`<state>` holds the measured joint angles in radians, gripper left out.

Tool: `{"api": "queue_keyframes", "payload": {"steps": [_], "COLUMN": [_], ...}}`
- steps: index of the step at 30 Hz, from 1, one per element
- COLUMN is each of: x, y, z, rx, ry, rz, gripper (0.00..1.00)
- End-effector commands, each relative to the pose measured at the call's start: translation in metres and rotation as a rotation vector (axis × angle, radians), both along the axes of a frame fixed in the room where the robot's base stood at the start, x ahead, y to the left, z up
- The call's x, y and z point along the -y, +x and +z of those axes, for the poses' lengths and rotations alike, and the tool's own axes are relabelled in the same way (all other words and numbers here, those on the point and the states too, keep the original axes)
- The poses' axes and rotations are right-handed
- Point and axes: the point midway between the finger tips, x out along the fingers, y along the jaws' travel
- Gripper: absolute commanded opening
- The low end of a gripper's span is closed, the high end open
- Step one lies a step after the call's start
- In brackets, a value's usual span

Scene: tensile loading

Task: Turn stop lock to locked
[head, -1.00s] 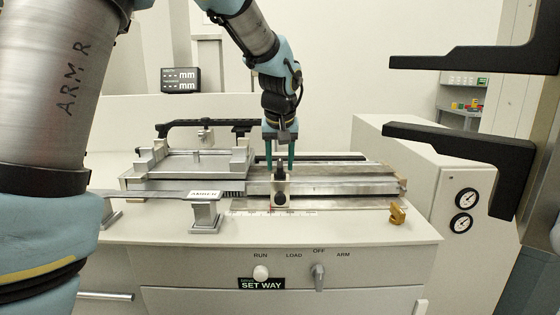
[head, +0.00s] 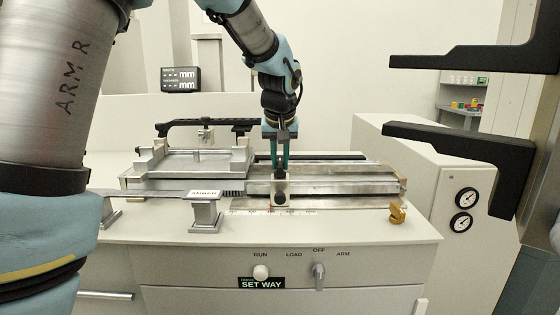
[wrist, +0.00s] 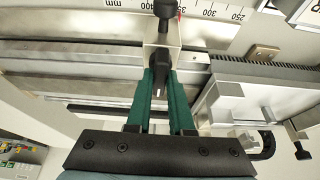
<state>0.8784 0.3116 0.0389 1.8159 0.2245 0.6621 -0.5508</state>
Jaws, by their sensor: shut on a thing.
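The stop is a pale block (head: 281,187) on the metal rail in the head view, with a round black knob (head: 280,199) on its front. The stop lock, a black lever (wrist: 160,68) with a white mark, sits on top of the block in the wrist view. My gripper (head: 280,164) points down over the block. In the wrist view my gripper (wrist: 160,86) has its two green fingers closed on both sides of the lever, which they partly hide.
A printed scale (wrist: 215,12) runs along the rail's front. A metal fixture (head: 195,160) stands left of the block. A small brass piece (head: 397,213) lies at the bench's right. Black machine arms (head: 470,150) jut in at right.

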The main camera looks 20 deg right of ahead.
Motion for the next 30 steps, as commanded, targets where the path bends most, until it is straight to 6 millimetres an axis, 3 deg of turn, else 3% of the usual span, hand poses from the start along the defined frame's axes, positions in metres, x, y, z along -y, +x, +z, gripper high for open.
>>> {"api": "queue_keyframes", "payload": {"steps": [11,30], "x": [-0.0023,-0.0039], "y": [0.0019,0.0056], "z": [0.0018,0.0015], "rx": [-0.001,0.0], "ry": [-0.002,-0.003], "rz": [-0.178,-0.776], "gripper": [0.0,0.0]}}
